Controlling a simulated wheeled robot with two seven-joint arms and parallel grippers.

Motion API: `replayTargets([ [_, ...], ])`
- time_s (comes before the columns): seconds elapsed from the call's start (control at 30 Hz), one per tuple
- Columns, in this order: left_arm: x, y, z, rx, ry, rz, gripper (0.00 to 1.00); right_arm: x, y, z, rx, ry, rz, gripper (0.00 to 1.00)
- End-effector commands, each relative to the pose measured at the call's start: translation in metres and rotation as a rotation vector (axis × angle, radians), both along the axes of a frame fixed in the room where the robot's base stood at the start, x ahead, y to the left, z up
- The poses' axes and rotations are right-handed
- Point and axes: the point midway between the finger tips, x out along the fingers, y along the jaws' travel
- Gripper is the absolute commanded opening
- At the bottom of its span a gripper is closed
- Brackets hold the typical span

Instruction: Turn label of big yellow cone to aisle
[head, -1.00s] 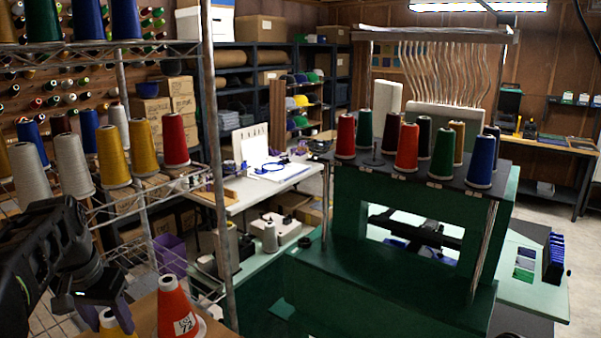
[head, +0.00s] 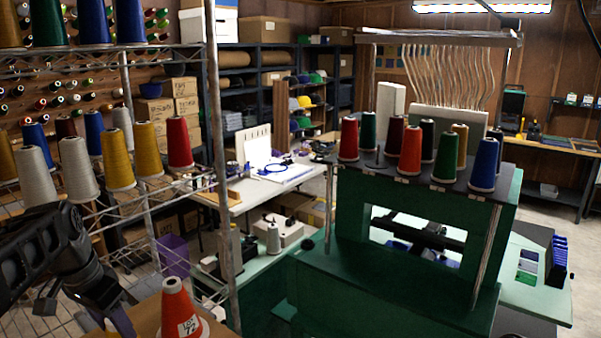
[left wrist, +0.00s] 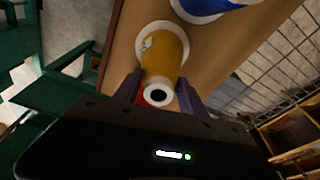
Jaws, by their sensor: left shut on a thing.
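My left gripper (left wrist: 161,92) is shut on a yellow cone (left wrist: 168,62) in the left wrist view, with one finger on each side near its narrow top. The cone stands on a brown board, its wide white base at the far end. A small pale label patch (left wrist: 147,44) shows at the left edge of the cone near the base. In the head view the left gripper (head: 112,322) is at the lower left, cut by the bottom edge, and this cone is out of sight. My right gripper is not in view.
An orange-red cone (head: 181,312) with a white label stands close to the right of the left gripper. A blue cone (left wrist: 208,8) is near the yellow one. A wire rack post (head: 222,180) rises nearby. A green machine (head: 400,285) stands to the right.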

Motion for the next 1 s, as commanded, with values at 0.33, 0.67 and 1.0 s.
replayTargets([
  [0.33, 0.000, 0.000, 0.000, 0.001, -0.001, 0.000, 0.59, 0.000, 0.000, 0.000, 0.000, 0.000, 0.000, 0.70],
  [0.67, 0.000, 0.000, 0.000, 0.001, 0.000, 0.000, 0.74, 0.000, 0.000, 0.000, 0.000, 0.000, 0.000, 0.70],
  [1.0, 0.003, -0.003, 0.009, 0.001, -0.001, -0.002, 0.74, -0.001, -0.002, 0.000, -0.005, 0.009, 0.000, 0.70],
])
